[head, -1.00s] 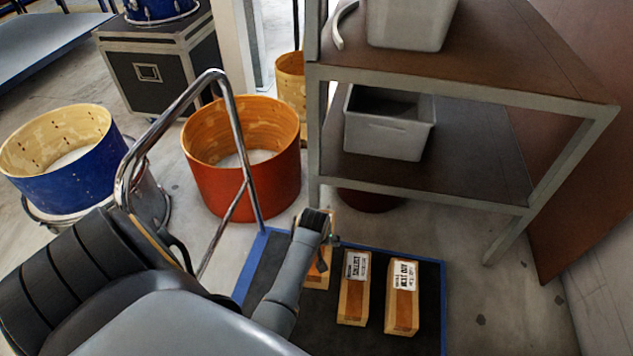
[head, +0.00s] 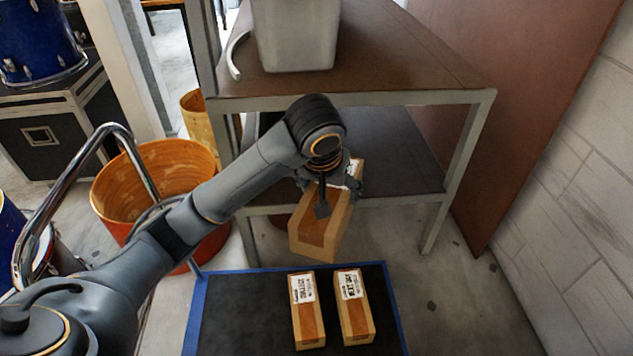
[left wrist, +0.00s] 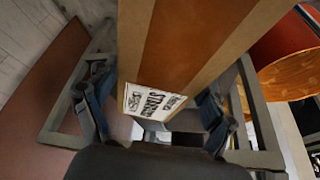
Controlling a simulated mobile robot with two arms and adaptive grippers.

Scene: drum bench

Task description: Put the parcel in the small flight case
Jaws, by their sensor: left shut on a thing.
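My left gripper (head: 335,190) is shut on a brown cardboard parcel (head: 318,228) with a darker tape band. It holds the parcel tilted in the air, in front of the shelf and above the trolley. In the left wrist view the parcel (left wrist: 195,45) runs upward from between the two fingers (left wrist: 155,108), with a white printed label at its near end. A black flight case (head: 42,137) with pale edges stands at the far left with a blue drum on it; I cannot tell whether it is the small one. My right gripper is not in view.
Two more labelled parcels, one left (head: 307,312) and one right (head: 354,308), lie on the blue-edged trolley (head: 245,315). A metal shelf (head: 400,60) carries a grey bin (head: 295,35). An orange drum shell (head: 150,195) stands left, behind the trolley handle (head: 30,225). Floor is clear at right.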

